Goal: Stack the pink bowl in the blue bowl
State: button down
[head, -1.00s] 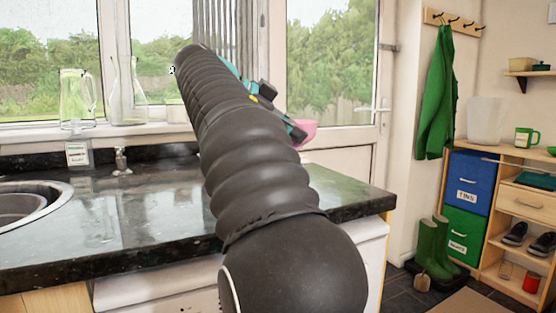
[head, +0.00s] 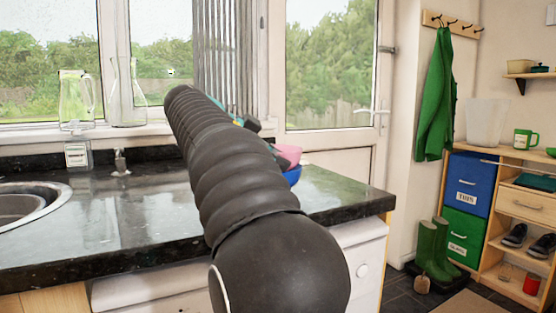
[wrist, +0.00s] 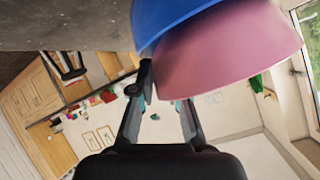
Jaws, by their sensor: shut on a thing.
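The pink bowl (head: 288,153) shows beside my arm over the counter in the head view, with the blue bowl (head: 292,177) directly below it. In the wrist view the pink bowl (wrist: 225,52) fills the top right, overlapping the blue bowl (wrist: 165,14) at the top. My gripper (wrist: 166,88) is shut on the pink bowl at its edge. The pink bowl sits at or just inside the blue bowl's opening; I cannot tell whether it rests on it. My arm hides the left part of both bowls in the head view.
The dark granite counter (head: 120,215) is clear left of my arm, up to the sink (head: 35,203). A glass jug (head: 76,100) and a carafe (head: 127,95) stand on the windowsill. The counter ends at the right, short of the door.

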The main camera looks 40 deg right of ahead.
jog(key=shift+f+b, duration=0.35)
jog(key=shift+b, duration=0.05)
jog(key=c, duration=1.2)
grip_release()
jog(key=shift+f, duration=0.1)
jog(key=shift+o, duration=0.2)
jog(key=shift+r+p, duration=0.6)
jog(key=shift+p, duration=0.05)
jog(key=p+v, duration=0.1)
jog(key=v, duration=1.1)
jog(key=shift+s+f, duration=0.1)
jog(key=shift+f, duration=0.1)
